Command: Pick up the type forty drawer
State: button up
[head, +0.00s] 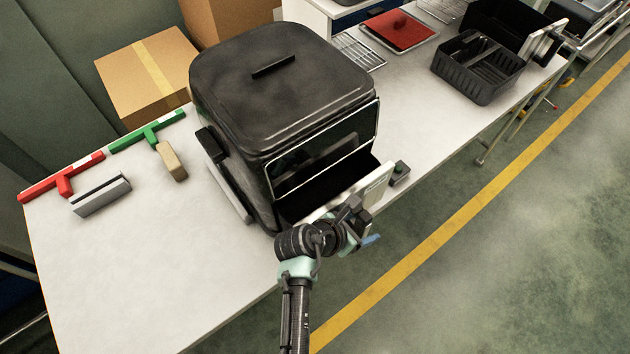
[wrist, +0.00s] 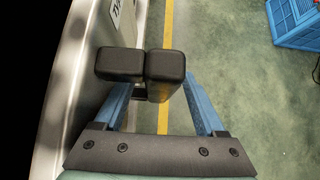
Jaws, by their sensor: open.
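A drawer (head: 376,187) with a pale, labelled front sits partly pulled out at the lower front of the black fryer (head: 270,90). In the wrist view a pale panel with a cut-off label (wrist: 115,12) lies along the left; the type cannot be read in full. My gripper (head: 358,222) is at the drawer's front, over the table's edge. In the wrist view its black fingertips (wrist: 143,68) are close together beside the panel. I cannot tell whether a handle lies between them. The gripper is open.
A second drawer with a pale front (head: 543,38) and a black basket (head: 478,68) stand at the far right of the table. A blue crate (wrist: 295,22) stands on the floor. The table's left front is clear.

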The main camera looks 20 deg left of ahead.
grip_shut()
dwell(0.4)
dwell(0.8)
jog(key=shift+w+r, duration=0.1)
